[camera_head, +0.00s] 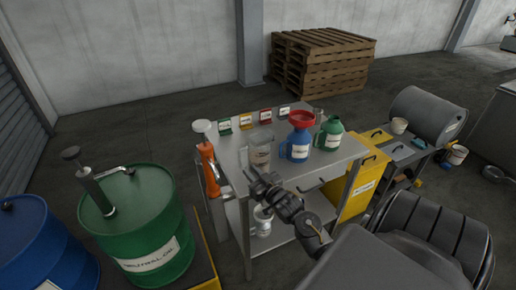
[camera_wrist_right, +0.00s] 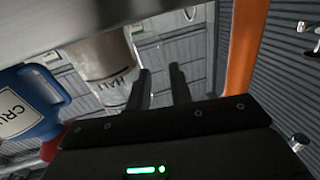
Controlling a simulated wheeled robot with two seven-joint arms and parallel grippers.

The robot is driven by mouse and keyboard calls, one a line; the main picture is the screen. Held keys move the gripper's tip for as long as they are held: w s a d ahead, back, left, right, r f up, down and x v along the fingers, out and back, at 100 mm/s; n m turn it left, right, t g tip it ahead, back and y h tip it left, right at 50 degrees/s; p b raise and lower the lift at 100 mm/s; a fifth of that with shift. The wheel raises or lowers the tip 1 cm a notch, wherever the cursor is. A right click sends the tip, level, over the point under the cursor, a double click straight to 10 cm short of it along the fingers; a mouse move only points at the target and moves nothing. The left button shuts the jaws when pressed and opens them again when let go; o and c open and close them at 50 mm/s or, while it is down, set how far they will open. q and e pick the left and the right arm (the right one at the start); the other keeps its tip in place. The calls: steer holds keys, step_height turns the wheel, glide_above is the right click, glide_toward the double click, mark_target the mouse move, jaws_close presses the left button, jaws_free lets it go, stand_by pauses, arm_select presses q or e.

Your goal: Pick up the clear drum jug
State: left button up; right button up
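The clear drum jug (camera_head: 261,147) stands upright on the top of a metal bench, a see-through container with a pale label and brownish tint low down. In the right wrist view the jug (camera_wrist_right: 100,62) shows at upper left, beyond and to the left of the fingers. My right gripper (camera_head: 258,180) is at the bench's front edge, just in front of the jug and apart from it. In the wrist view its two fingers (camera_wrist_right: 160,85) are apart with nothing between them, so it is open. My left gripper is not in view.
A blue jug with red funnel (camera_head: 300,140) and a green jug (camera_head: 328,134) stand right of the clear jug. An orange hand pump (camera_head: 208,165) hangs at the bench's left edge. A green drum (camera_head: 140,225) is at left, yellow cabinet (camera_head: 357,190) at right.

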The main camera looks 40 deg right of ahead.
steer(key=shift+w+d+p, duration=0.2)
steer(key=shift+w+p, duration=0.35)
steer(key=shift+w, duration=2.05)
jaws_close()
